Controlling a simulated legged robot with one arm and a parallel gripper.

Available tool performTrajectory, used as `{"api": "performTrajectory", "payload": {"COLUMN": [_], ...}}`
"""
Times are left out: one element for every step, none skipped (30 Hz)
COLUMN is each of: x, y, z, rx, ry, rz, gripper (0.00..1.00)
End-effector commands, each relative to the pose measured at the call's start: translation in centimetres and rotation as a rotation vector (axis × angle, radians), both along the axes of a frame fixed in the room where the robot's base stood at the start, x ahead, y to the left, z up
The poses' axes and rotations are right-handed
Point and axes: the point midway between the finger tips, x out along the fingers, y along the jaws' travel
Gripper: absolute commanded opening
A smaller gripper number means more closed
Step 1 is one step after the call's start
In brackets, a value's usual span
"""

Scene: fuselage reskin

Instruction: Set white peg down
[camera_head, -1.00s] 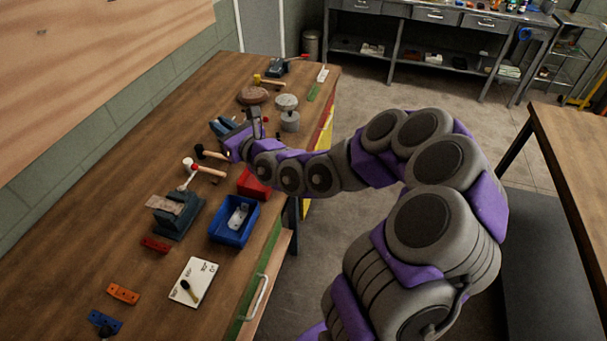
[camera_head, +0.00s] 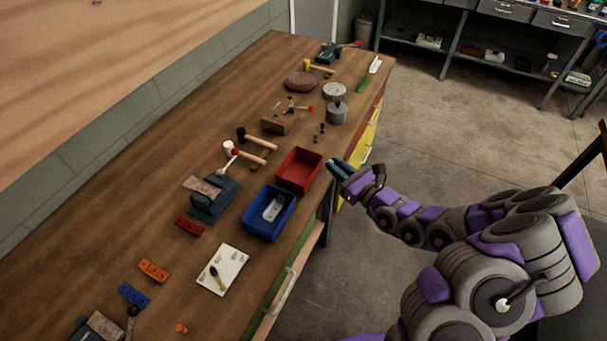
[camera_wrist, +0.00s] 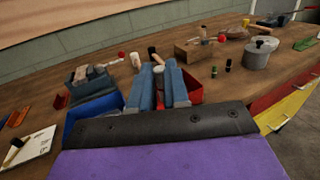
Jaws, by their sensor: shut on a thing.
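My gripper (camera_head: 336,167) has blue fingers and is just off the table's right edge, beside the red bin (camera_head: 297,185). In the wrist view the fingers (camera_wrist: 159,80) are shut on a pale peg-like piece (camera_wrist: 159,73), which I take as the white peg. Only a narrow part of it shows between the fingers; the rest is hidden. In the head view I cannot make out the peg. A wooden block (camera_head: 274,125) with small parts on it stands farther up the table, with small dark and green pegs (camera_head: 317,137) to its right.
A blue bin (camera_head: 250,226) holding a grey part stands in front of the red bin. Mallets (camera_head: 256,158) and a vise (camera_head: 217,205) lie left of the bins. Grey round canisters (camera_head: 336,113) stand beyond. Bare table (camera_head: 150,190) lies at the left.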

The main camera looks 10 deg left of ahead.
Motion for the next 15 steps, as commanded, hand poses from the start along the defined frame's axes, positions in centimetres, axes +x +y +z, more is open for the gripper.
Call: {"api": "performTrajectory", "payload": {"x": [-1.0, -1.6, -2.3, -2.8, -3.3, -3.8, -4.1, -4.4, -4.7, -4.8, -4.8, -4.6, -4.4, -4.0, -3.4], "y": [0.9, 1.4, 2.0, 2.3, 2.5, 2.8, 2.9, 3.0, 3.1, 3.1, 3.2, 3.4, 3.5, 3.7, 3.9], "z": [-1.5, -2.2, -3.0, -3.4, -3.8, -4.3, -4.6, -4.9, -5.1, -5.3, -5.4, -5.6, -5.6, -5.7, -5.7], "rx": [0.001, 0.002, 0.004, 0.005, 0.007, 0.008, 0.010, 0.012, 0.014, 0.015, 0.015, 0.014, 0.014, 0.015, 0.016], "ry": [0.008, 0.010, 0.013, 0.015, 0.015, 0.016, 0.016, 0.017, 0.019, 0.020, 0.020, 0.019, 0.018, 0.017, 0.016], "rz": [0.040, 0.063, 0.091, 0.110, 0.125, 0.143, 0.156, 0.165, 0.175, 0.181, 0.185, 0.189, 0.191, 0.193, 0.194], "gripper": [0.00, 0.00, 0.00, 0.00, 0.00, 0.00, 0.00, 0.00, 0.00, 0.00, 0.00, 0.00, 0.00, 0.00, 0.00]}}
